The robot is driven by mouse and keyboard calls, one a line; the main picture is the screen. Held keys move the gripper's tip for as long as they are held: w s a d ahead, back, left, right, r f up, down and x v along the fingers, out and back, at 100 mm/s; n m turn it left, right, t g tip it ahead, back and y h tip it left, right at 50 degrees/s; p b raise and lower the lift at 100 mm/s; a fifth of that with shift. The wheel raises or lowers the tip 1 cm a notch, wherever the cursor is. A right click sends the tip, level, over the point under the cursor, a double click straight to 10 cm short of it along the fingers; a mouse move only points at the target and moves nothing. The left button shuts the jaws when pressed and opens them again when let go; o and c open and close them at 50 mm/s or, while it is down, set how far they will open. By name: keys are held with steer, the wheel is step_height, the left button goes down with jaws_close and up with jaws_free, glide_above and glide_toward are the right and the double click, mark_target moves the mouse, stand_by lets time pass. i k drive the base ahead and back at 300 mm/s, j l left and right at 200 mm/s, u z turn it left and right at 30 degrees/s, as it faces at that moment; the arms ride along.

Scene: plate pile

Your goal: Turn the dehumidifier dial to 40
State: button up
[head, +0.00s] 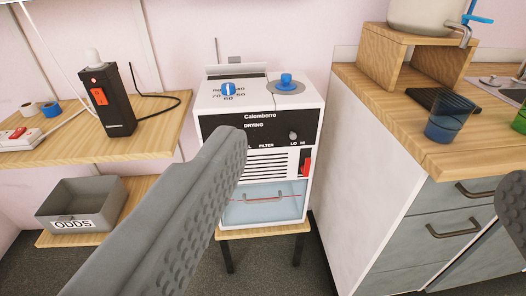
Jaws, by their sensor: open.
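The white dehumidifier (313,140), marked "Calomberro" and "DRYING", stands in the middle on a small wooden stand. A blue dial (228,90) with a pale pointer bar sits on the left of its top, with printed numbers around it such as 70, 60 and 50; some markings are too small to read. My gripper (371,166) is wide open and empty, nearer the camera than the machine. Its left finger covers part of the machine's front, below the blue dial. Its right finger shows at the right edge. Neither finger visibly touches the dial.
A blue knob on a grey disc (286,82) is right of the dial; a small front knob (293,135) is below. A left shelf (155,135) holds a black device. A right counter (400,120) bears a blue cup (449,120).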

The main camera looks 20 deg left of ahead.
mark_target(228, 88)
steer(key=i+j+u, duration=0.15)
steer(key=i, duration=0.8)
